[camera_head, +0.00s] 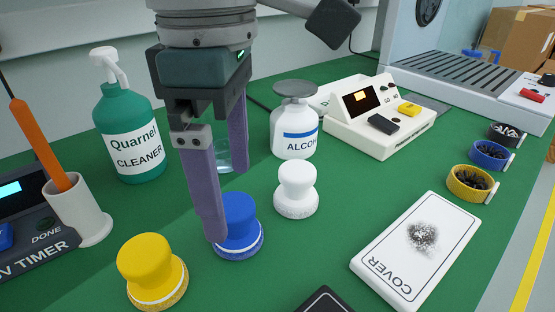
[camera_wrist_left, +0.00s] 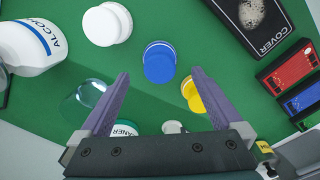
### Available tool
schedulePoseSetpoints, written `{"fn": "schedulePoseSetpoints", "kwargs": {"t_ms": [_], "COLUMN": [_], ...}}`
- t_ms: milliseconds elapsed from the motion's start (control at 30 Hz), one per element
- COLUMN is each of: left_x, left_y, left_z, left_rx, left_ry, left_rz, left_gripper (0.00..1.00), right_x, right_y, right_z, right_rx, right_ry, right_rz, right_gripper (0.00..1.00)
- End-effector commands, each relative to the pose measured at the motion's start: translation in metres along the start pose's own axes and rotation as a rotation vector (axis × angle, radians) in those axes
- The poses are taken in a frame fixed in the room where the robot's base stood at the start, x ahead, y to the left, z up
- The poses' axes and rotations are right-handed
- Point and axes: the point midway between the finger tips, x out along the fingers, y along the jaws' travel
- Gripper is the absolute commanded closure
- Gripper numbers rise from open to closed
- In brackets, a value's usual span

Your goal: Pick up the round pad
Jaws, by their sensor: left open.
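Three round pads with knob handles stand on the green table: a blue one (camera_head: 239,222), a yellow one (camera_head: 150,270) and a white one (camera_head: 296,190). My left gripper (camera_head: 226,200) is open and empty, pointing down above and close to the blue pad; one finger hides part of it. In the left wrist view the blue pad (camera_wrist_left: 159,62) lies between and just beyond the fingertips (camera_wrist_left: 160,76). There the yellow pad (camera_wrist_left: 190,95) is partly behind the right-hand finger, and the white pad (camera_wrist_left: 107,25) is at upper left. My right gripper is not in view.
A green cleaner bottle (camera_head: 128,135), alcohol bottle (camera_head: 293,130) and clear glass (camera_head: 224,158) stand behind. A cup with an orange stick (camera_head: 82,213) is at left. A white cover plate (camera_head: 420,250) lies at right, below several small round dishes (camera_head: 471,183).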

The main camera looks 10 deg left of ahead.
Motion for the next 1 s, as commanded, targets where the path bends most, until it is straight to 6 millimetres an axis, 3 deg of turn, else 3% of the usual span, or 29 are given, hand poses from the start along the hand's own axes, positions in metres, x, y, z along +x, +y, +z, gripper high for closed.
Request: {"fn": "schedulePoseSetpoints", "kwargs": {"t_ms": [333,633,1000], "left_x": [0.048,0.054,0.054], "left_y": [0.0,0.0,0.0], "left_z": [0.001,0.001,0.001], "left_rx": [0.001,0.002,0.001], "left_ry": [-0.002,-0.003,-0.003], "left_rz": [-0.003,-0.001,-0.001], "left_gripper": [0.0,0.0,0.41], "right_x": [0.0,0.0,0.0], "right_y": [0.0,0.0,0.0], "right_z": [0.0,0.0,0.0], "right_rx": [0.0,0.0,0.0], "right_ry": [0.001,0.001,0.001], "right_rz": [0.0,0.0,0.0], "right_gripper": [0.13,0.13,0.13]}}
